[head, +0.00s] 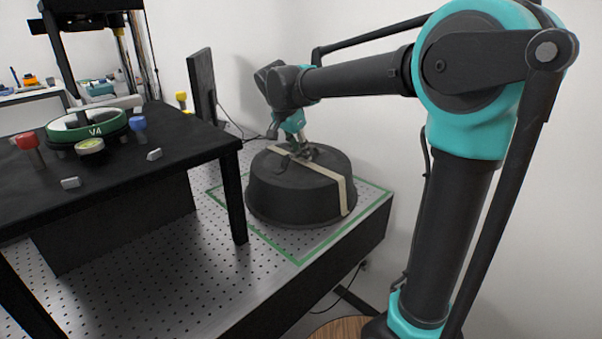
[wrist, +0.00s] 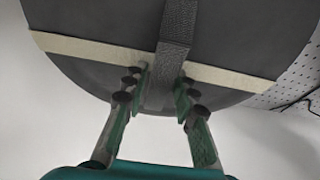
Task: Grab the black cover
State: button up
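The black cover (head: 296,205) is a round, dark, drum-like lid standing on the perforated table, inside a green outline. A cream band runs across its top and down its side. In the wrist view the cover (wrist: 108,24) fills the upper part, with the cream band (wrist: 90,50) and a dark woven strap (wrist: 178,28) crossing it. My gripper (head: 302,150) is at the top of the cover. In the wrist view my gripper's two green-padded fingers (wrist: 163,86) stand on either side of the strap, very close to it. Whether they press on it is unclear.
A black raised table (head: 190,145) stands to the left with a green ring marked V4 (head: 88,127), red and blue knobs and small blocks. Its leg (head: 234,200) is close to the cover. A dark upright panel (head: 202,88) stands behind. The perforated table (head: 170,285) is bare in front.

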grip_shut()
dwell(0.3)
